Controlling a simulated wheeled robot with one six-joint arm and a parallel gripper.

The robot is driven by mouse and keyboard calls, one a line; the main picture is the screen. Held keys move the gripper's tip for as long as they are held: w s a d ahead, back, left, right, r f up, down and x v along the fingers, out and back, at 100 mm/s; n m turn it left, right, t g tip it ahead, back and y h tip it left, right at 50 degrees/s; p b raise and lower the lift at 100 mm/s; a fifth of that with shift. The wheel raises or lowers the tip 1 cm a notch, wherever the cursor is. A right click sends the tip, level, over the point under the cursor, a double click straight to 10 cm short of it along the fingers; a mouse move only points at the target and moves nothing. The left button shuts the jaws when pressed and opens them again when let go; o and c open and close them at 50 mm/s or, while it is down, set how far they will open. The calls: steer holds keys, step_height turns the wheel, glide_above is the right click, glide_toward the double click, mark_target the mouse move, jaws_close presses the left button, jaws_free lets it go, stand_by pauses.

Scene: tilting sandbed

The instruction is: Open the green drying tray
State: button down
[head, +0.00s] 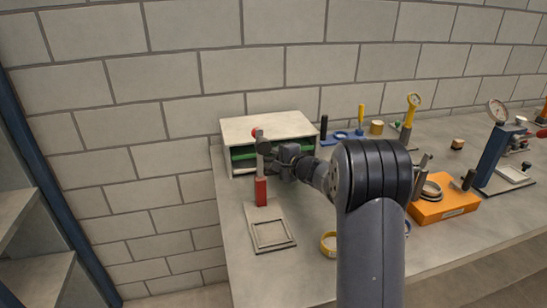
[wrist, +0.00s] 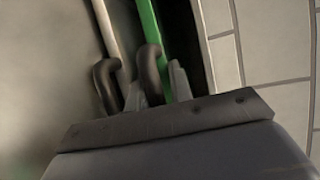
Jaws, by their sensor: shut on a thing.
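The green drying tray (head: 241,156) shows as a green front in the opening of a pale-topped cabinet (head: 268,126) against the wall. In the wrist view its green edge (wrist: 152,30) runs up past the fingers. My gripper (head: 276,163) is in front of the cabinet. In the wrist view its grey fingers (wrist: 157,88) are shut on a dark hooked handle (wrist: 150,65) at the green tray. My gripper and a post hide the middle of the tray front. I cannot tell whether the tray is pulled out at all.
A pale tray edge (wrist: 105,25) with a second dark hook (wrist: 105,85) lies beside the green one. A red-based post stand (head: 261,190) is close in front of my gripper. An orange block (head: 444,207) and gauges stand to the right.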

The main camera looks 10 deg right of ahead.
steer(key=shift+s+f, duration=0.1)
steer(key=shift+f, duration=0.3)
steer(key=shift+s+d+f+b, duration=0.1)
steer(key=shift+s+f+b, duration=0.05)
steer(key=shift+s+b, duration=0.4)
steer(key=s+b, duration=0.3)
steer(key=s, duration=0.1)
steer(key=s+b, duration=0.3)
steer(key=s+d+b, duration=0.1)
steer(key=s+b, duration=0.2)
steer(key=s, duration=0.1)
steer(key=shift+s, duration=0.3)
steer(key=c, duration=1.4)
jaws_free()
steer(key=shift+c, duration=0.2)
steer(key=shift+o, duration=0.2)
steer(key=shift+r, duration=0.2)
steer(key=shift+r, duration=0.1)
steer(key=v, duration=1)
steer(key=shift+s+d, duration=0.15)
steer(key=shift+s, duration=0.15)
